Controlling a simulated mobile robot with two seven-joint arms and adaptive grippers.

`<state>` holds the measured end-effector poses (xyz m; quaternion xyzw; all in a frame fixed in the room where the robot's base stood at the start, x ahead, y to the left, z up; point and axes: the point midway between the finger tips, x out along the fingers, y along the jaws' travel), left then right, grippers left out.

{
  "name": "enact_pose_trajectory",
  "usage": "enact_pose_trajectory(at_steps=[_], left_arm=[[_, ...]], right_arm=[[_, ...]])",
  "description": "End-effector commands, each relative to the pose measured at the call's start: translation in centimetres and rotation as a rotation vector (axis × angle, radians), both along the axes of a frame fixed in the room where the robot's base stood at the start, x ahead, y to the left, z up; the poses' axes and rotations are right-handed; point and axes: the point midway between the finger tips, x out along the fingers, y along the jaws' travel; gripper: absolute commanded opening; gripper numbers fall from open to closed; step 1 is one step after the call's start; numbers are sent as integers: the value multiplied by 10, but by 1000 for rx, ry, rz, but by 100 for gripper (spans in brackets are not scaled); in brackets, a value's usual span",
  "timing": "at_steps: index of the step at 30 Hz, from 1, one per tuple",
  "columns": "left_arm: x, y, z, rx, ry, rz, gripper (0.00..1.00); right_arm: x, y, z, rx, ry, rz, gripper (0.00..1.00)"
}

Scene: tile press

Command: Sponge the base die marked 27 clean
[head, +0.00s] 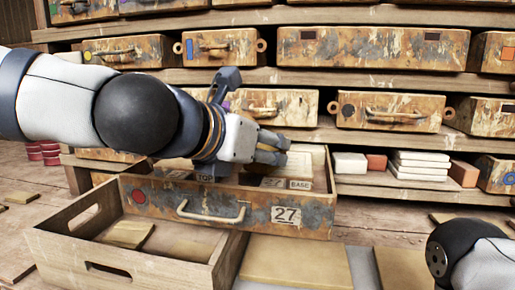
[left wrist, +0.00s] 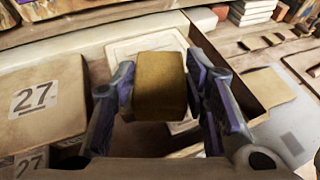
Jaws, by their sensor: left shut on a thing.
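My left gripper (head: 272,150) is shut on a brown-yellow sponge block (left wrist: 160,82), which shows between the two fingers in the left wrist view. The sponge is over a pale, framed plate, the base die (left wrist: 122,48), and hides part of its face; I cannot tell whether they touch. In the head view the base die (head: 306,158) lies in the right part of an open drawer, behind labels 27 and BASE. A label TOP shows on the left in the drawer, partly behind my gripper. My right gripper is not in view.
The drawer (head: 152,204) marked 27 sits pulled out on the bench. A wooden crate (head: 75,250) stands in front of it. White tiles (head: 420,165) are stacked on the right. Rusty closed drawers (head: 370,48) fill the shelves behind. Flat tan slabs (head: 297,262) lie in front.

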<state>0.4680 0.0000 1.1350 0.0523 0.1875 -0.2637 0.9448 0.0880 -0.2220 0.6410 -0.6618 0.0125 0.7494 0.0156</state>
Motion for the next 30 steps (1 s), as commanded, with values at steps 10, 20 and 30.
enact_pose_trajectory(at_steps=[10,20,30], left_arm=[[-6,-27,0,2,0,-2,22],[-8,-36,0,-1,-1,0,22],[-8,-36,-3,1,0,0,22]], right_arm=[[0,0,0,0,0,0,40],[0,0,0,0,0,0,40],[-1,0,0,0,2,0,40]])
